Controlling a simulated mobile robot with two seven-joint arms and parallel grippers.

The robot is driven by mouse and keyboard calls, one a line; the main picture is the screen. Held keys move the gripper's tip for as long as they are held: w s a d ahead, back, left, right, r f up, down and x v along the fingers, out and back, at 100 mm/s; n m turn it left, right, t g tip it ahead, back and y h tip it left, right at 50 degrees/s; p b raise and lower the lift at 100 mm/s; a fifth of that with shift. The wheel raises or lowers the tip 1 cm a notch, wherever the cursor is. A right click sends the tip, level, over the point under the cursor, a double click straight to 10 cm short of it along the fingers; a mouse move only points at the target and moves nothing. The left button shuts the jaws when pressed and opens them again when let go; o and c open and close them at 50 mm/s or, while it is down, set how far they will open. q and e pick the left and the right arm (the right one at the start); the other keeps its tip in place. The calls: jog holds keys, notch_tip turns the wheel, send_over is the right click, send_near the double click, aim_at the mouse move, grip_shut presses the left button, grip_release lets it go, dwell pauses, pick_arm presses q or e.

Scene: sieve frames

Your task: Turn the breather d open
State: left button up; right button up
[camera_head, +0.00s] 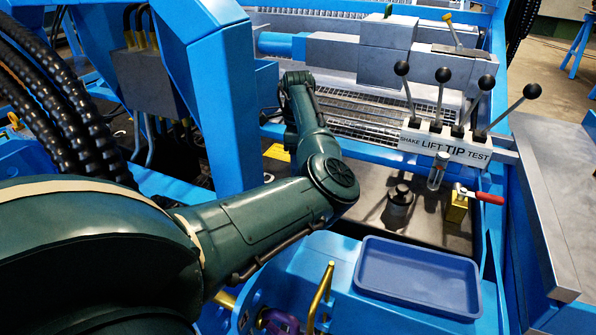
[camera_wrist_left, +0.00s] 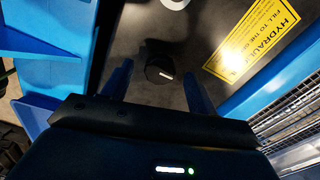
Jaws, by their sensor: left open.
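A dark round cap (camera_wrist_left: 160,68), likely a breather, stands on the dark tank plate in the left wrist view. A small pale label is on it, too small to read. My left gripper (camera_wrist_left: 156,66) is open, with one finger to each side of the cap and the cap apart from both. In the head view my left arm reaches over the tank plate and hides the fingers. Another dark knobbed cap (camera_head: 399,196) stands on the plate right of my arm. I cannot tell which is breather d. My right gripper is not in view.
A yellow hydraulic label (camera_wrist_left: 250,45) lies beside the cap. Blue frame beams (camera_head: 222,95) border the plate. Levers on a block marked LIFT, TIP, TEST (camera_head: 447,145), a red-handled valve (camera_head: 458,205) and a blue tray (camera_head: 368,285) are at the right.

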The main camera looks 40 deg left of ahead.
pick_arm(q)
jog(key=shift+f, duration=0.85)
jog(key=shift+c, duration=0.2)
